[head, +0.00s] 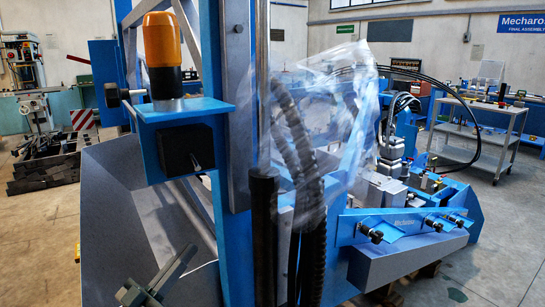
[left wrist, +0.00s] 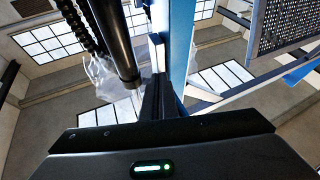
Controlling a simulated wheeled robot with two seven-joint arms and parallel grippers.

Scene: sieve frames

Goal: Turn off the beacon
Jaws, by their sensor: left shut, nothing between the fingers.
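The beacon (head: 162,42), an orange dome on a black base, stands upright on a blue bracket (head: 185,108) at the upper left of the head view. Under the bracket is a black box (head: 182,150) with a small lever (head: 195,163) on its front. I cannot tell the lever's position or whether the beacon is lit. My left gripper (head: 186,256) is at the bottom left of the head view, below the box and apart from it. Its fingers are shut and empty, also in the left wrist view (left wrist: 158,75). My right gripper is not in view.
A blue post (head: 237,120) stands right of the box, with a black cylinder (head: 264,230) and dark hoses (head: 310,200) beside it. Clear plastic film (head: 345,100) hangs behind. A grey sloped panel (head: 120,205) lies at left. A black knob (head: 112,94) sticks out left of the bracket.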

